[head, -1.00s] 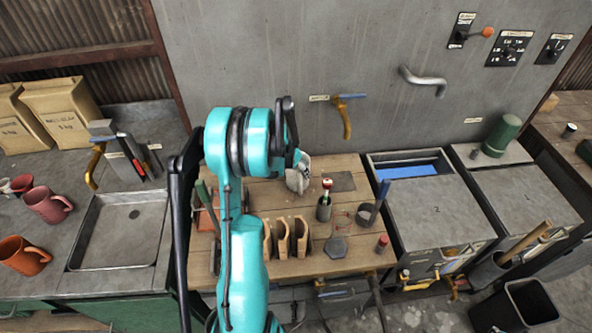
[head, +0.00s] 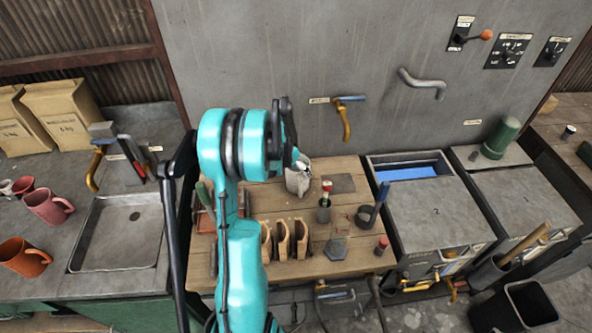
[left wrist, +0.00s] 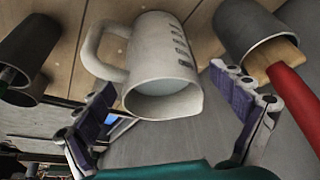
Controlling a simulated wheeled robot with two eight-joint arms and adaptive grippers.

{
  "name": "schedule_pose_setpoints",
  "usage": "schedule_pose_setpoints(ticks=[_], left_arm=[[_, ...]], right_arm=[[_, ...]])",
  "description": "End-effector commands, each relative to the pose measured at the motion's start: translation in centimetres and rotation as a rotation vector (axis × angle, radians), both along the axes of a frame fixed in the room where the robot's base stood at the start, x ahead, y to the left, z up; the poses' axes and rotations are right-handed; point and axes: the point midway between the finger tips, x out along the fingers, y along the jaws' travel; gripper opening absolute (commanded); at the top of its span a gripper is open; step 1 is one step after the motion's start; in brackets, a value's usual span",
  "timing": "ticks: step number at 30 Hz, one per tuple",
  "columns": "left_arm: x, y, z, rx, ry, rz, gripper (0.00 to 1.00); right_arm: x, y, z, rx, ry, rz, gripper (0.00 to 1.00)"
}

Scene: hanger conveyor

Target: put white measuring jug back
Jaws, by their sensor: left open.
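The white measuring jug (head: 298,178) stands on the wooden bench, at the back, just right of my left arm. In the left wrist view the jug (left wrist: 165,60) shows its handle on the left, dark marks on its side and its open mouth. My left gripper (left wrist: 175,118) is open there, with a finger on either side of the jug's mouth, and I cannot tell whether either touches it. In the head view the left gripper (head: 285,135) is largely hidden behind its own arm. My right gripper is not in view.
A grey mat (head: 340,183) lies right of the jug. A bottle in a holder (head: 324,208), a dark cup with a blue-handled tool (head: 367,216) and wooden racks (head: 284,240) stand nearby. A sink (head: 120,235) and mugs (head: 48,205) are at left.

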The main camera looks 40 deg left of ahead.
Motion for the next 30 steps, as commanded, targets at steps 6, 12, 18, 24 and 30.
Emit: schedule_pose_setpoints(ticks=[6,12,18,24,30], left_arm=[[-2.0,-0.2,5.0,0.0,0.0,0.0,0.95],[-3.3,-0.3,7.9,0.0,0.0,0.0,0.95],[-3.7,-0.3,8.9,0.0,0.0,-0.001,0.95],[-3.4,-4.3,11.1,0.009,-0.007,-0.01,0.95],[-4.9,-15.3,16.1,0.034,-0.049,-0.029,0.95]], right_arm=[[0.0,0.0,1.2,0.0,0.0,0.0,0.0],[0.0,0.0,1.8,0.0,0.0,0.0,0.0],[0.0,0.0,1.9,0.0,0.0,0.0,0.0],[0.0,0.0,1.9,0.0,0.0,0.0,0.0],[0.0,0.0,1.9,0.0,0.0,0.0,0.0]])
